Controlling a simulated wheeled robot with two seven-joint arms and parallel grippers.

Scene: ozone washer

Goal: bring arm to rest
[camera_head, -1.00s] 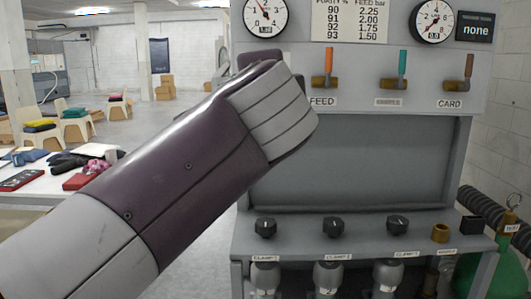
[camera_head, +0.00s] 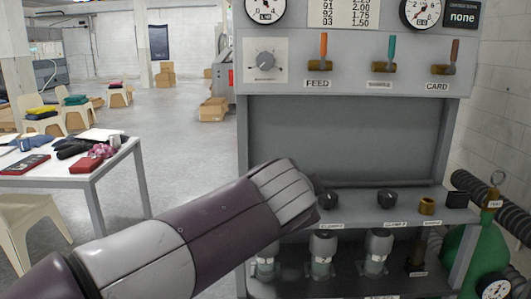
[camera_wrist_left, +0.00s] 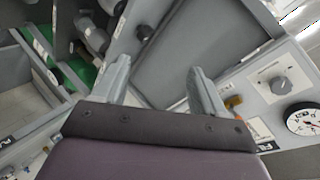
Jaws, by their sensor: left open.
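My left arm comes in from the lower left in the head view, dark purple with pale grey parts. Its far end lies in front of the grey washer panel (camera_head: 340,140), near the row of black knobs (camera_head: 387,200). The gripper's fingers are hidden behind the wrist there. In the left wrist view my left gripper (camera_wrist_left: 160,85) is open, with two grey fingers apart and nothing between them. My right arm and gripper are not in view.
The panel carries the FEED valve (camera_head: 320,65), the CARD valve (camera_head: 446,67) and a dial (camera_head: 266,61). Several grey fittings (camera_head: 376,245) stand below. A green cylinder (camera_head: 486,250) is at right. A white table (camera_head: 110,175) with folded items stands at left; the floor between is clear.

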